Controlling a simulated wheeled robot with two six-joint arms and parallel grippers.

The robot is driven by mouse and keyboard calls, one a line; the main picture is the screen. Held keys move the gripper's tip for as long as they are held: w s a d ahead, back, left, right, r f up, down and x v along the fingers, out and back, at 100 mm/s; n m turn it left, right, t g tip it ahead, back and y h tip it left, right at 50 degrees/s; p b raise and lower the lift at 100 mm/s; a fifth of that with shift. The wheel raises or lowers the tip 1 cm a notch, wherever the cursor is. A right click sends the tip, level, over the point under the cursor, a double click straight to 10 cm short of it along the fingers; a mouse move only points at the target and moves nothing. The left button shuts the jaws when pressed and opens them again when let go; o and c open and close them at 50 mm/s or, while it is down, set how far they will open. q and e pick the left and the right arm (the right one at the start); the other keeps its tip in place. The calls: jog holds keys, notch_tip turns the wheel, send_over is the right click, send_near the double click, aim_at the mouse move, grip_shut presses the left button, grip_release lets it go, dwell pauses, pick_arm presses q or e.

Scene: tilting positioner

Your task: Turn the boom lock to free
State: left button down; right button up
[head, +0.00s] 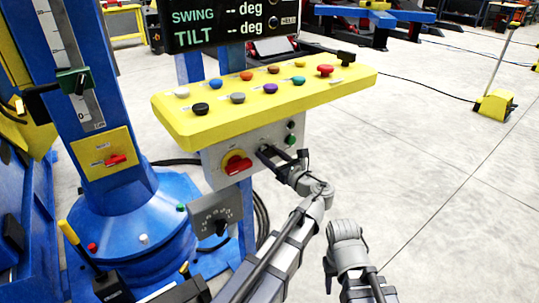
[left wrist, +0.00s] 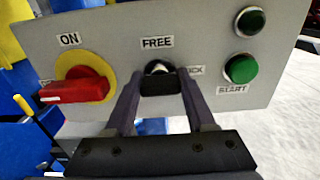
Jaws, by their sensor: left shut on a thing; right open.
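The boom lock is a black knob (left wrist: 158,84) on the grey control panel (left wrist: 205,45), under a label reading FREE. A second label on its right is partly covered and ends in "CK". My left gripper (left wrist: 160,80) has its two fingers closed on either side of the knob. Which label the knob points to is not clear. In the head view my left gripper (head: 266,153) reaches the panel below the yellow console, and hides the knob. My right gripper (head: 330,274) hangs open and empty over the floor at lower right.
A red rotary switch (left wrist: 78,88) on a yellow disc sits left of the knob. A green START button (left wrist: 240,68) is on the right. The yellow console (head: 300,95) with several coloured buttons overhangs the panel. The blue column (head: 85,100) stands left.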

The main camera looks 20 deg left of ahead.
pick_arm(q)
jog(key=shift+n, duration=0.3)
jog(key=n, duration=0.3)
jog(key=shift+n, duration=0.3)
jog(key=n, duration=0.4)
jog(key=shift+n, duration=0.3)
jog(key=n, duration=0.4)
jog(key=shift+s+n, duration=0.1)
jog(key=shift+n, duration=0.2)
jog(key=shift+f+n, duration=0.1)
jog(key=shift+n, duration=2.1)
jog(key=shift+c, duration=1.2)
grip_release()
